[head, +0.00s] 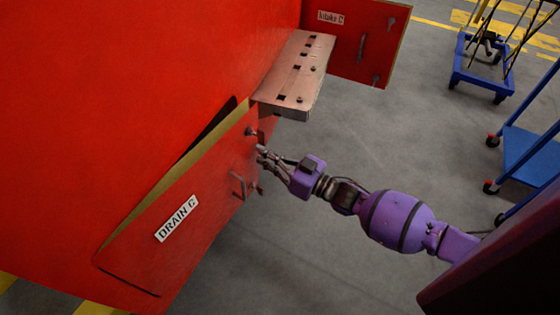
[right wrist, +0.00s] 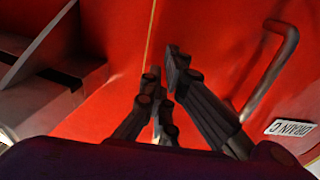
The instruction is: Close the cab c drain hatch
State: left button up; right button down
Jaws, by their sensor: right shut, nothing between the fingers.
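The cab c drain hatch (head: 150,245) is a red panel with a "DRAIN C" label, low on the red nosecone. It stands partly open, with a dark gap along its upper edge. Its handle (head: 240,186) is near its right end, and the handle also shows in the right wrist view (right wrist: 268,72). My right gripper (head: 260,151) is shut and empty, close to the hatch's upper right corner near a latch. I cannot tell whether it touches the panel. In the right wrist view, its fingers (right wrist: 165,85) lie over the red surface. My left gripper is not in view.
A metal step (head: 296,75) juts out just above the hatch's right end. The open "Intake C" door (head: 366,40) stands behind it. Blue carts (head: 482,72) stand at the right. The grey floor (head: 400,120) between is clear.

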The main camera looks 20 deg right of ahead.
jog(key=shift+w+a, duration=0.2)
jog(key=shift+w, duration=0.05)
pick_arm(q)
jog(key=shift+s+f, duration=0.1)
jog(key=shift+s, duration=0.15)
